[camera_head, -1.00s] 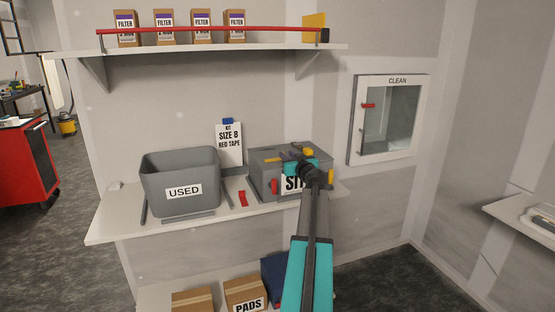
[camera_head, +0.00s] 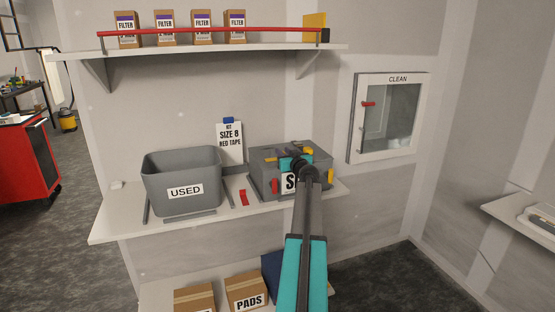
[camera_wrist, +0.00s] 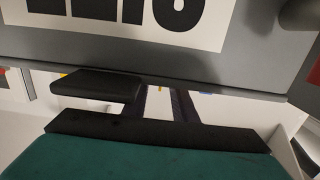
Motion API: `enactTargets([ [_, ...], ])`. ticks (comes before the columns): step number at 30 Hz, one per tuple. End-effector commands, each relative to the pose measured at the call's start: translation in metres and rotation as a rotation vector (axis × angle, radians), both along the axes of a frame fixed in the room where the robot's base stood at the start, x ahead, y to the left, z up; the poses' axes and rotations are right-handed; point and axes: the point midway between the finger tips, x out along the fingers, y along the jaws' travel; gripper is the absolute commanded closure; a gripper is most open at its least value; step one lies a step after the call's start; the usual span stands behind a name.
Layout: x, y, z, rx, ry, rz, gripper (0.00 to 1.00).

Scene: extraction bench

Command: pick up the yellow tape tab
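A small yellow tab (camera_head: 331,175) shows at the right end of the grey box (camera_head: 262,181), which stands on the middle shelf. Other yellow pieces show on or above the box top, one at the left (camera_head: 271,159) and one (camera_head: 306,151) beside my gripper. I cannot tell which one is the tape tab. My gripper (camera_head: 290,157) is over the box, and my arm covers part of its front label. In the wrist view the box's big dark letters (camera_wrist: 130,15) fill the top, and a tiny yellow spot (camera_wrist: 160,88) shows between dark gripper parts. The finger opening is unclear.
A grey USED bin (camera_head: 181,171) stands left of the box, with a red piece (camera_head: 243,197) between them. A kit card (camera_head: 230,143) stands behind. A shelf with a red bar (camera_head: 210,30) is overhead. A CLEAN cabinet (camera_head: 388,117) hangs at right.

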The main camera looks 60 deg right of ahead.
Motion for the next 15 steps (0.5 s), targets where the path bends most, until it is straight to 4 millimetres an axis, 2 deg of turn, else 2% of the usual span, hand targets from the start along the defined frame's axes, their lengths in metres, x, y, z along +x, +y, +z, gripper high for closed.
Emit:
enactTargets([
  [5, 0.0000, 0.0001, 0.0001, 0.000, 0.000, 0.000, 0.77],
  [9, -0.0001, 0.0001, 0.0001, 0.000, 0.000, 0.000, 1.00],
  [15, 0.0001, 0.0002, 0.0001, 0.000, 0.000, 0.001, 1.00],
])
